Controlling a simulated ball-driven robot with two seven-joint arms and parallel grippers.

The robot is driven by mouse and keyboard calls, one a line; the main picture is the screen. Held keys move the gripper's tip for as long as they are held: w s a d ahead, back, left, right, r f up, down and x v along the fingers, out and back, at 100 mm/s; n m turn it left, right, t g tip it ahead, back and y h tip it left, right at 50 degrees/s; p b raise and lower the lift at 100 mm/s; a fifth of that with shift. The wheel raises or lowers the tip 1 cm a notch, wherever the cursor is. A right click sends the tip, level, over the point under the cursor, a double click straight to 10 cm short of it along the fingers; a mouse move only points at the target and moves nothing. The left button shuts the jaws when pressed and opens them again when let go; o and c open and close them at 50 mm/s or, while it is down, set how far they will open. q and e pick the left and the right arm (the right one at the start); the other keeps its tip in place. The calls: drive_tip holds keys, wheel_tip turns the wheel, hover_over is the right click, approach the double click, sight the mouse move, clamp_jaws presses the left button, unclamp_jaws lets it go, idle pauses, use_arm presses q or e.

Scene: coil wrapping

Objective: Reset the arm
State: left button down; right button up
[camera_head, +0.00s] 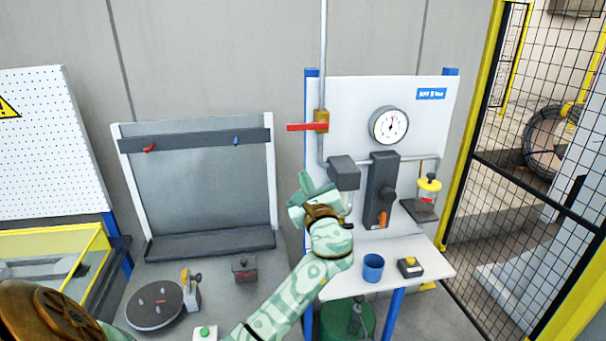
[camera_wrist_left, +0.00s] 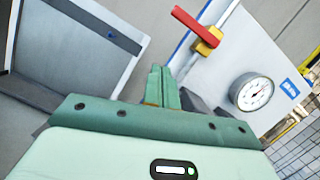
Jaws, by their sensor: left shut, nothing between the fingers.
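My left arm reaches in from the bottom of the head view, green with a marbled pattern. Its gripper (camera_head: 304,182) is in front of the left edge of the white panel (camera_head: 350,100), near a dark grey block (camera_head: 343,172). In the left wrist view the gripper's two green fingers (camera_wrist_left: 161,82) are together, with nothing between them. A red lever (camera_head: 306,127) on a brass valve sits above the gripper; the lever also shows in the left wrist view (camera_wrist_left: 193,26). My right gripper is not in view.
A round gauge (camera_head: 389,126) is on the panel. A turntable (camera_head: 154,304) and a small dark box (camera_head: 244,268) are left. A mesh fence (camera_head: 510,190) bounds the right.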

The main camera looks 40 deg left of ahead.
use_arm(q)
drive_tip(key=shift+s+d, duration=0.15)
drive_tip(key=shift+d, duration=0.05)
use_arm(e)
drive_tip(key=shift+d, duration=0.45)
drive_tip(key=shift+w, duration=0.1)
